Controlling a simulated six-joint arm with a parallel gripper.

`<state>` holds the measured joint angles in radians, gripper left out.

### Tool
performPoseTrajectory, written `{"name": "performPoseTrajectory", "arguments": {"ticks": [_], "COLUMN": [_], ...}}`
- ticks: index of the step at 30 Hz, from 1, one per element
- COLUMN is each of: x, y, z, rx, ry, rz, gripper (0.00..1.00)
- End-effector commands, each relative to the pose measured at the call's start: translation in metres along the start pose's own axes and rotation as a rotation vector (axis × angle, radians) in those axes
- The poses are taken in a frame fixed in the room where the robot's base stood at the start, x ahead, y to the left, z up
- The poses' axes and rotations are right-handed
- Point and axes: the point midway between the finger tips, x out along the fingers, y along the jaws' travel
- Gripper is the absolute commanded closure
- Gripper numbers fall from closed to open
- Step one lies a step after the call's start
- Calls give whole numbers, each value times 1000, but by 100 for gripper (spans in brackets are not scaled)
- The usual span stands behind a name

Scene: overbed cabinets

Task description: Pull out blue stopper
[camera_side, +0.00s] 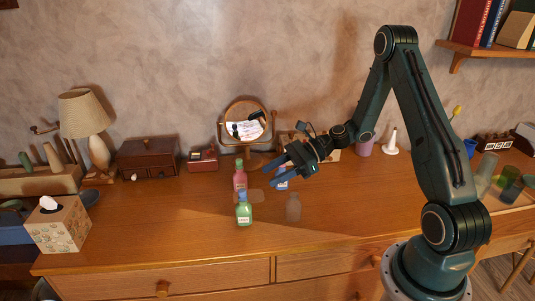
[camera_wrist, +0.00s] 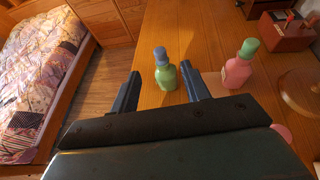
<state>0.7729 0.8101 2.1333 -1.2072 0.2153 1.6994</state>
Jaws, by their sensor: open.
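The blue stopper (camera_side: 242,193) sits in the neck of an upright green bottle (camera_side: 244,213) with a white label, near the front of the desk. In the wrist view, the blue stopper (camera_wrist: 160,55) and the green bottle (camera_wrist: 166,78) appear between and beyond my fingertips. My gripper (camera_side: 270,172) is open and empty, above the desk to the right of the bottle. Its two blue fingers (camera_wrist: 160,71) also show in the wrist view, apart from the bottle. A pink bottle (camera_side: 240,180) with a green stopper (camera_side: 239,162) stands just behind the green one.
A round mirror (camera_side: 247,122) stands behind. The desk is clear left of the bottles; a tissue box (camera_side: 58,225) is farther left.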

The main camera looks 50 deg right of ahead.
Motion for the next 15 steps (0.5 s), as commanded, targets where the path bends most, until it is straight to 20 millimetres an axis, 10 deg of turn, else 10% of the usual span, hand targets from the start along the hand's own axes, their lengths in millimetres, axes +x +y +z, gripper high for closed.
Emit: {"name": "performPoseTrajectory", "arguments": {"ticks": [15], "x": [51], "y": [0], "z": [0], "rx": [-1], "ry": [0], "rz": [0], "gripper": [53]}}
